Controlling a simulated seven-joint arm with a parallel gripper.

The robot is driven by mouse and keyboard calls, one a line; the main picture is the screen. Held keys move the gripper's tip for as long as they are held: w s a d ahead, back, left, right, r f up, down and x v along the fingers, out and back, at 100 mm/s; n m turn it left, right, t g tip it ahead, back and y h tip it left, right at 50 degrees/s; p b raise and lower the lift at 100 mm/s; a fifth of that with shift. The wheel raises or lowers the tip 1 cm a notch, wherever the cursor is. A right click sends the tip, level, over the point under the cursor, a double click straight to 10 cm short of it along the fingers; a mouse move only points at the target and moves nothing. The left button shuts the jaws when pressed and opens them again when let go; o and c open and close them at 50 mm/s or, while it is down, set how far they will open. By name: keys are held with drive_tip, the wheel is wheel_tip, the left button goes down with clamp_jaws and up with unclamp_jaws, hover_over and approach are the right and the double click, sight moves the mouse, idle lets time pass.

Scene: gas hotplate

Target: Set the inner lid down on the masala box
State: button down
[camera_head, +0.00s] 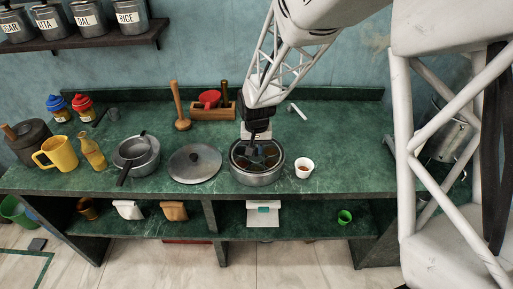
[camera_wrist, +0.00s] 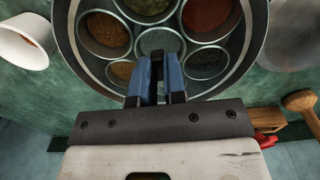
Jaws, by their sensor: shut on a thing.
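The masala box (camera_head: 257,180) is a round steel box standing open on the green counter, near its front edge. In the wrist view its rim (camera_wrist: 66,45) surrounds several small bowls, with red (camera_wrist: 207,14), brown and green spices showing. My gripper (camera_head: 258,142) points down over the box. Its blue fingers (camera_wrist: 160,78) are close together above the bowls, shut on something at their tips. The inner lid's outline is not clear; the bowls stay visible below the fingers, so it may be see-through. I cannot tell whether it touches the box.
A grey lid with a dark knob (camera_head: 195,163) lies left of the box. A white cup (camera_head: 304,168) stands close on the right. A pan (camera_head: 136,155) is farther left. Behind are a wooden rack (camera_head: 210,113) and a wooden masher (camera_head: 181,122).

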sight(257, 150)
drive_tip(key=shift+f, duration=0.25)
idle(0.4)
drive_tip(key=c, duration=1.1)
unclamp_jaws()
drive_tip(key=shift+r, duration=0.15)
drive_tip(key=shift+r, duration=2.85)
